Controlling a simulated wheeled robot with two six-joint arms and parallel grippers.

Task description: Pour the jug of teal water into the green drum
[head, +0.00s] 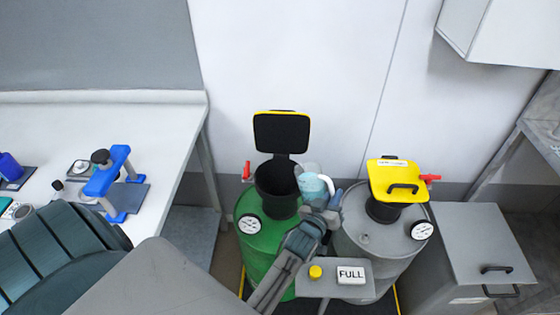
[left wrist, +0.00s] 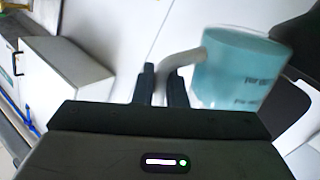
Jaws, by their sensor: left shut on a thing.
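The green drum (head: 262,243) stands in the middle of the head view, its black lid (head: 281,132) raised and its black funnel neck (head: 277,188) open. My left gripper (head: 328,197) is just right of the neck, shut on the pale handle of the teal jug (head: 314,186). The jug is held at the neck's right edge, above the drum top. In the left wrist view the handle passes between the fingers (left wrist: 165,88), and the teal jug (left wrist: 238,70) looks somewhat tilted. I cannot tell whether water is flowing. My right gripper is not in view.
A grey drum (head: 372,240) with a closed yellow lid (head: 397,182) stands close on the right. A panel with a yellow button (head: 315,271) and a FULL sign (head: 351,275) is in front. A grey bin (head: 478,245) stands right; a white bench (head: 150,130) with tools is left.

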